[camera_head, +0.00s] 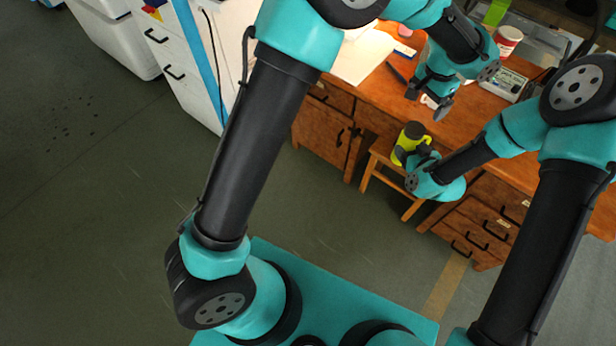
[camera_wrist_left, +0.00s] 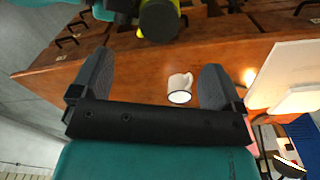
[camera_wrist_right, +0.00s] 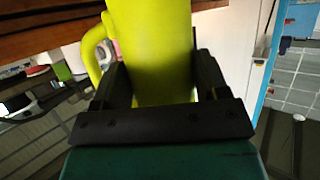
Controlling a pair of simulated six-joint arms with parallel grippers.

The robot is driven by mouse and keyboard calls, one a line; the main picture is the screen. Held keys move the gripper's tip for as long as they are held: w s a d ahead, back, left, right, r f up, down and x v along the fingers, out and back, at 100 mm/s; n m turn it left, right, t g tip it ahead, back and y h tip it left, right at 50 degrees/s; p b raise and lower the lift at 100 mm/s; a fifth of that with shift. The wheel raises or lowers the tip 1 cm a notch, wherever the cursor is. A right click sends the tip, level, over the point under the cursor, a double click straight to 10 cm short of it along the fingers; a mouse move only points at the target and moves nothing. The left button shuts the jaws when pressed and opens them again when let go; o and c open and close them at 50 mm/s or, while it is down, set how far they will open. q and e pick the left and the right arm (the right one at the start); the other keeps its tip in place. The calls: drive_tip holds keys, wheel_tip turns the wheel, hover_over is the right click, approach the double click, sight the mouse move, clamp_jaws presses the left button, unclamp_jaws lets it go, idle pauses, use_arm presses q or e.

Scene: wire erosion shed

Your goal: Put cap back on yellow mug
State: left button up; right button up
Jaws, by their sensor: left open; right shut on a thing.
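The yellow mug (camera_head: 402,152) is upright in front of the desk, and my right gripper (camera_head: 411,157) is shut on its side. The mug's yellow body and handle fill the right wrist view (camera_wrist_right: 152,50). Its top (camera_head: 414,130) shows as a dark round; I cannot tell whether this is a cap or the open mouth. The dark top also shows in the left wrist view (camera_wrist_left: 160,20). My left gripper (camera_head: 428,101) is open and empty above the desk. A small white cup-like thing with a handle and dark rim (camera_wrist_left: 180,84) lies between its fingers in view, apart from them.
The wooden desk (camera_head: 352,85) carries white paper (camera_head: 361,56), a red and white tub (camera_head: 508,40) and a grey device (camera_head: 503,84). A wooden stool (camera_head: 377,161) stands below the mug. A white drawer cabinet (camera_head: 186,62) stands left. The floor at left is clear.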

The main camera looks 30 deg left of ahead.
use_arm(q)
drive_tip(key=s+a+f+n+h, duration=0.2)
drive_tip(key=s+a+f, duration=0.4)
drive_tip(key=f, duration=0.4)
drive_tip(key=s+a+f+n+h, duration=0.1)
drive_tip(key=s+a+f+n, duration=0.15)
drive_tip(key=a+f, duration=0.65)
drive_tip(key=s+a+f+n, duration=0.2)
drive_tip(key=s+a+f, duration=0.3)
drive_tip(key=s, duration=0.3)
drive_tip(key=s+a+f+n, duration=0.2)
drive_tip(key=s+a+f, duration=0.3)
drive_tip(key=s, duration=0.4)
drive_tip(key=shift+f+t, duration=0.2)
drive_tip(key=shift+t, duration=0.2)
